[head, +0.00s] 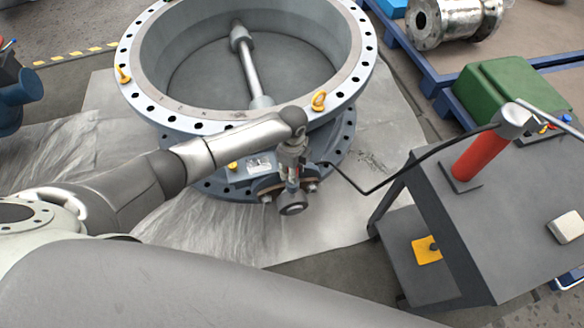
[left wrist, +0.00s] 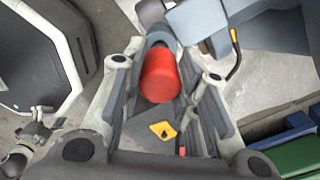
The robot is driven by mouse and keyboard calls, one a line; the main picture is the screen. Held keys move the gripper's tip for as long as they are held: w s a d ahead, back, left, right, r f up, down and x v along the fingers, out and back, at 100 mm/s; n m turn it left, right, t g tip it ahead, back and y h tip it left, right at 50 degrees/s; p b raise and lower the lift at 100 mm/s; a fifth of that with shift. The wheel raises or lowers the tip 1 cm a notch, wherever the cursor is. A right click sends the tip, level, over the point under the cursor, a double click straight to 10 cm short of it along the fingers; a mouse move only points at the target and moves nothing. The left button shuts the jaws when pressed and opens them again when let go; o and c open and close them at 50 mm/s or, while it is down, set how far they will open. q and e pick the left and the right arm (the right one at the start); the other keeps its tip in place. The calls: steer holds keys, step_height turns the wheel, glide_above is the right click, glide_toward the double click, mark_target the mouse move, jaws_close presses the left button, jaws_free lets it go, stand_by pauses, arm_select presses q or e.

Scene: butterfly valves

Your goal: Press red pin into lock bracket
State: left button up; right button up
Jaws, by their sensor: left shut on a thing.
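My left gripper (head: 293,170) is at the gearbox side of the large valve, just below its upper flange. In the left wrist view a red cylinder (left wrist: 158,75), which looks like the red pin, sits between the two fingers. The fingers are shut on it. In the head view the gripper hides most of it. The lock bracket is not clearly seen; a grey block with bolts (head: 291,206) is right under the gripper. I do not make out my right gripper.
The big round valve flange (head: 213,114) stands close behind the gripper, with a yellow lifting eye (head: 319,101) near my wrist. A dark cart (head: 520,225) at the right carries a red pump (head: 474,156). A black hose (head: 370,190) runs from it towards the valve.

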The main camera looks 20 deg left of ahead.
arm_select(q)
steer(key=shift+f+b, duration=0.4)
steer(key=shift+f, duration=0.3)
arm_select(e)
steer(key=shift+d+f, duration=0.1)
steer(key=shift+f, duration=0.4)
arm_select(q)
steer(key=shift+f+b, duration=0.3)
steer(key=shift+f, duration=0.5)
arm_select(e)
steer(key=shift+w+d+f, duration=0.35)
steer(key=shift+w+d, duration=0.15)
steer(key=shift+d, duration=0.2)
arm_select(q)
steer(key=shift+f+b, duration=0.2)
steer(key=shift+b, duration=0.2)
arm_select(e)
steer(key=shift+w, duration=0.15)
arm_select(q)
steer(key=o, duration=0.8)
steer(key=shift+o, duration=1.4)
arm_select(e)
steer(key=shift+w, duration=0.25)
